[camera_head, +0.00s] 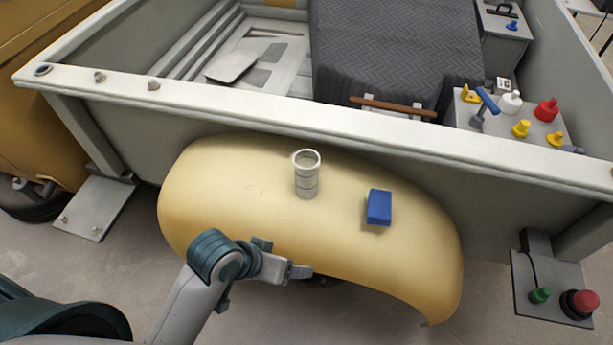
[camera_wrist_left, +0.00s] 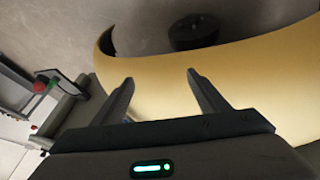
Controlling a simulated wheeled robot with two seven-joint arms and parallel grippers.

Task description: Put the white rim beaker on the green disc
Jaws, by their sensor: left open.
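The white rim beaker (camera_head: 307,181), a grey ringed cup with a pale rim, stands upright on a curved yellow fender (camera_head: 230,205) in the head view. My left gripper (camera_head: 299,271) is below it in the picture, apart from it, near the fender's lower edge. In the left wrist view my left gripper (camera_wrist_left: 161,77) is open and empty, with the fender (camera_wrist_left: 240,75) beyond its fingers. The beaker cannot be made out there. I see no clear green disc; a small green knob (camera_head: 540,295) sits on a side plate at right. My right gripper is not in view.
A blue block (camera_head: 379,207) lies on the fender to the right of the beaker. A grey trailer wall (camera_head: 370,134) rises behind the fender. A red knob (camera_head: 580,303) stands beside the green one. Several coloured pieces sit on a panel (camera_head: 494,115) inside the trailer.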

